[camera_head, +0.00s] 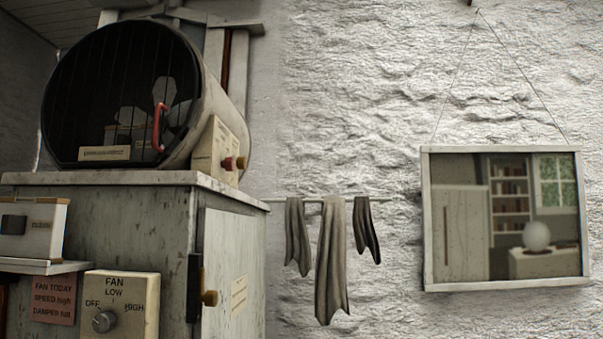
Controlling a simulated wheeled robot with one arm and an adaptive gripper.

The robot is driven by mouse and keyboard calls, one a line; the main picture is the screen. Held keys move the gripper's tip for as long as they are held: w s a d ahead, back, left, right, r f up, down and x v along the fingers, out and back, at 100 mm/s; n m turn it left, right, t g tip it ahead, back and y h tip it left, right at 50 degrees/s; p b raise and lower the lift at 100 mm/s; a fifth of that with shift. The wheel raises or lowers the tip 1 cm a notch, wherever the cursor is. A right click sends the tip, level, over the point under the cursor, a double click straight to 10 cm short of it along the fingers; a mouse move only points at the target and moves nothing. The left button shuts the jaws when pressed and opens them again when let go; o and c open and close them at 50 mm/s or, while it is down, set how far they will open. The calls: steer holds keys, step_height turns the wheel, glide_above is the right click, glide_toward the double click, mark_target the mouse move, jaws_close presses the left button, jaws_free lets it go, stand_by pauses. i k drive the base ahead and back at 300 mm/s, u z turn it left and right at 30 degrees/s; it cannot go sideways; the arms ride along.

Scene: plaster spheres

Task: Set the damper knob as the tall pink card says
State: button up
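A dull pink card (53,300) hangs at the lower left, below a small shelf. It reads "FAN TODAY", "SPEED high" and "DAMPER" with a last short word too blurred to read surely. No knob in view is legibly marked damper. A grey round knob (104,321) sits on a cream box marked "FAN", "OFF", "LOW", "HIGH"; its pointer direction is unclear. A red knob (240,163) sticks out of a cream box (217,149) beside the fan drum; its lettering is unreadable. My gripper is not in view.
A caged fan drum (110,95) with a red handle (159,127) stands on a grey cabinet (130,230). A pale box (45,232) with a dark front part sits on the left shelf. Grey cloths (333,260) and a framed mirror or picture (504,218) hang on the rough wall.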

mark_target(229, 163)
steer(key=z, duration=0.45)
steer(key=i, duration=0.9)
steer(key=u, duration=0.9)
